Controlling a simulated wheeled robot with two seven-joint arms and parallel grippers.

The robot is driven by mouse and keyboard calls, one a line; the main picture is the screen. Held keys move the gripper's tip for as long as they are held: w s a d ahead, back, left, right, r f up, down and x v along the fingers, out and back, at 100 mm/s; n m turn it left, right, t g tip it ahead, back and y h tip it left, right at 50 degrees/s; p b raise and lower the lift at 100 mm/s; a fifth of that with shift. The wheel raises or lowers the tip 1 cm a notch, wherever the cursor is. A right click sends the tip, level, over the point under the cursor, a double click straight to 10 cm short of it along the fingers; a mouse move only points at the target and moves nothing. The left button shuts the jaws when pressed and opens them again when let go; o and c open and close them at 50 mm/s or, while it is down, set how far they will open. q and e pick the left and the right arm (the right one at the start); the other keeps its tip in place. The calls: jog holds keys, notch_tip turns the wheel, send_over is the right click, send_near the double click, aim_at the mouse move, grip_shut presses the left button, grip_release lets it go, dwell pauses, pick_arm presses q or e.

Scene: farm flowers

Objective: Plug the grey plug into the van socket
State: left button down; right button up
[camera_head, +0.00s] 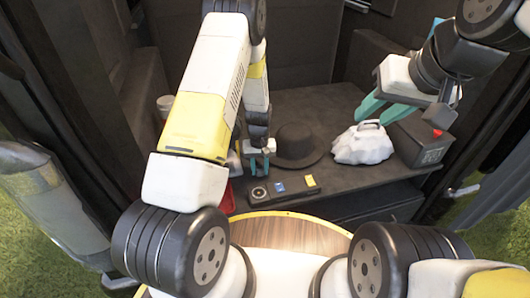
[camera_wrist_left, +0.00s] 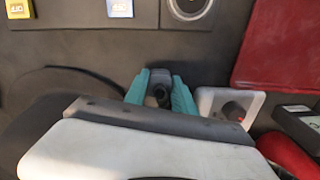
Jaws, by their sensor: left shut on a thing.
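My left gripper (camera_head: 259,164) points down at the rear of the van's load deck, just behind a black panel. In the left wrist view its teal fingers (camera_wrist_left: 160,88) are shut on the grey plug (camera_wrist_left: 160,76), which has a black round part facing the camera. A round, silver-rimmed socket (camera_head: 258,193) is on the black panel, close in front of the left gripper. It also shows, cut off by the top edge, in the left wrist view (camera_wrist_left: 188,8). The plug and this socket look apart. My right gripper (camera_head: 385,112) is open and empty, above and behind a white bag.
A black hat (camera_head: 298,147), the white bag (camera_head: 362,144) and a black box with a red top part (camera_head: 422,143) stand nearby. A white socket-like box (camera_wrist_left: 245,100) sits beside the left fingers.

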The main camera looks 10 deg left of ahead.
pick_arm(q)
jog(key=shift+s+a+r, duration=0.1)
jog(key=shift+s+r, duration=0.1)
jog(key=shift+r, duration=1.05)
jog(key=s+a, duration=0.2)
jog(key=s, duration=0.2)
jog(key=s+a, duration=0.2)
jog(key=s, duration=0.3)
jog(key=s+a+r, duration=0.1)
jog(key=s+a, duration=0.1)
jog(key=s, duration=0.3)
jog(key=shift+s+r, duration=0.1)
jog(key=shift+s, duration=0.1)
